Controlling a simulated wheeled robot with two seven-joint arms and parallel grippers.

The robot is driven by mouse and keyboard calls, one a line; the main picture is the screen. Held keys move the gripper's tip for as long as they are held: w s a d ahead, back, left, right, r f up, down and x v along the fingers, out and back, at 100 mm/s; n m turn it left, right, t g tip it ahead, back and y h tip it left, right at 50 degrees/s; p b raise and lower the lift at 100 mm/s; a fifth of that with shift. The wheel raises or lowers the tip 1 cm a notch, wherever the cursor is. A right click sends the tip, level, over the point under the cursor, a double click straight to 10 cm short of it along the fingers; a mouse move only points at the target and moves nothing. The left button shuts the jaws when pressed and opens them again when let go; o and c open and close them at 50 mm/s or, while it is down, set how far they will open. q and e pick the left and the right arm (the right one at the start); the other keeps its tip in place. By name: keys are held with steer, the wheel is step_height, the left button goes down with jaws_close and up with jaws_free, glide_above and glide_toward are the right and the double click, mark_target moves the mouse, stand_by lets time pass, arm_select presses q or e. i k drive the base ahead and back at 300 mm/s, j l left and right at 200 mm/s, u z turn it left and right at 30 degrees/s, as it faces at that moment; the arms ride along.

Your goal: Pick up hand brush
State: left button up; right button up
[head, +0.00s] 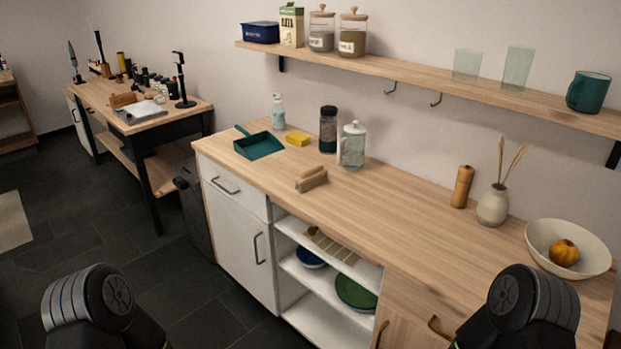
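The hand brush (312,179) lies on the wooden counter, left of the middle of the head view, near the counter's front edge. It has a light wooden body with paler bristles. Nothing touches it. Parts of my two arms show at the bottom left and bottom right corners, well apart from the brush. Neither of my grippers is in view.
A green dustpan (259,146), a yellow sponge (298,139), a spray bottle (278,113), a dark jar (327,130) and a glass jar (352,146) stand behind the brush. A pepper mill (462,187), vase (493,205) and bowl (591,258) stand right. The counter's middle (400,210) is clear.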

mark_target(312, 177)
steer(key=i+j+u, duration=0.1)
steer(key=i+u, duration=0.25)
steer(key=i, duration=0.2)
steer(key=i+u, duration=0.35)
steer(key=i, duration=0.15)
